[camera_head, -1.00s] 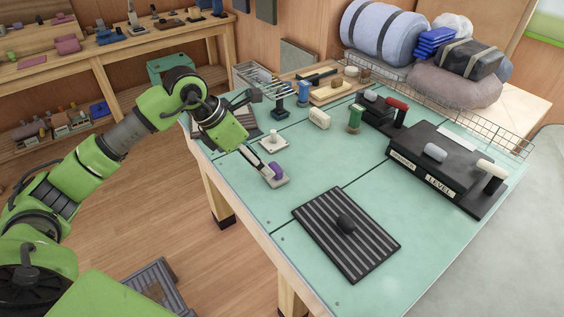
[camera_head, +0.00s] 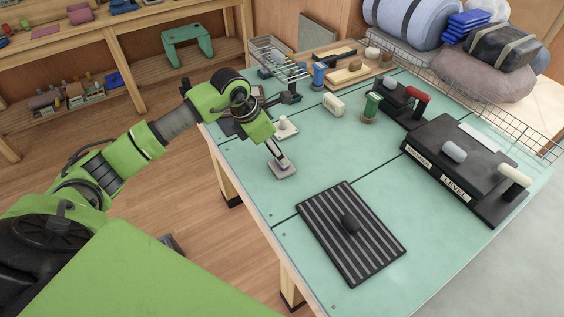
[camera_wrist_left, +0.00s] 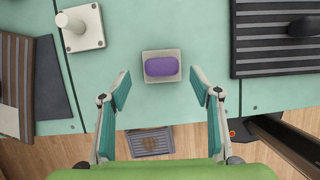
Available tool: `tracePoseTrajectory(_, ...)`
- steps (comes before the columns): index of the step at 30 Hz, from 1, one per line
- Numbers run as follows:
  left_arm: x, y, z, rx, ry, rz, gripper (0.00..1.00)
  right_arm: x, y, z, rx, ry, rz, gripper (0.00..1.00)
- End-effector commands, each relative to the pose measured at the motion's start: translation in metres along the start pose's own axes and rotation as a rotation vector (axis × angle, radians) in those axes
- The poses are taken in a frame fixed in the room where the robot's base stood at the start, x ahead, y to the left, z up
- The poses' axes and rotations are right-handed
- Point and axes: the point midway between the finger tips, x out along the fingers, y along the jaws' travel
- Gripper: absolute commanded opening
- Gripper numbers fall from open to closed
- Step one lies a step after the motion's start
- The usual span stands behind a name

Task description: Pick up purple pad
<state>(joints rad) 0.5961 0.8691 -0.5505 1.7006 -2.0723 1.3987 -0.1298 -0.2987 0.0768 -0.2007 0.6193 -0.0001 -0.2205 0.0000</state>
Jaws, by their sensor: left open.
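The purple pad (camera_wrist_left: 161,67) is a small rounded block lying on a square grey base (camera_wrist_left: 147,72) near the table's edge. In the head view only the grey base (camera_head: 284,174) shows clearly, and my gripper hides the purple part. My left gripper (camera_head: 277,157) points down just above the base. In the left wrist view its two fingers (camera_wrist_left: 159,82) are open and empty, one on each side of the pad's line, with the pad between and slightly beyond the tips. My right gripper is not in view.
A black ribbed mat (camera_head: 343,252) with a dark knob lies to the right on the green table (camera_head: 310,185). A white peg on a square plate (camera_head: 285,126) stands close behind the left gripper. A large black LEVEL block (camera_head: 460,185) is farther right. The tabletop around the pad is clear.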

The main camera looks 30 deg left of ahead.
Motion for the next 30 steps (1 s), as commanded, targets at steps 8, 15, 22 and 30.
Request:
tracePoseTrajectory(8, 0.039, -0.004, 0.004, -0.003, 0.001, -0.005, 0.58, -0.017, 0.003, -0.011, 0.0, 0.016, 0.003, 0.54)
tracePoseTrajectory(15, 0.046, -0.003, 0.004, 0.001, 0.0, -0.002, 0.58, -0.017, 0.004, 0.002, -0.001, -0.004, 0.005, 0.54)
tracePoseTrajectory(22, 0.046, -0.003, 0.004, 0.0, 0.0, -0.002, 0.19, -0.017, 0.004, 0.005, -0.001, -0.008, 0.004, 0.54)
tracePoseTrajectory(30, 0.045, -0.003, 0.004, 0.0, 0.0, -0.002, 0.16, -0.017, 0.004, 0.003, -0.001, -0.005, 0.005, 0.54)
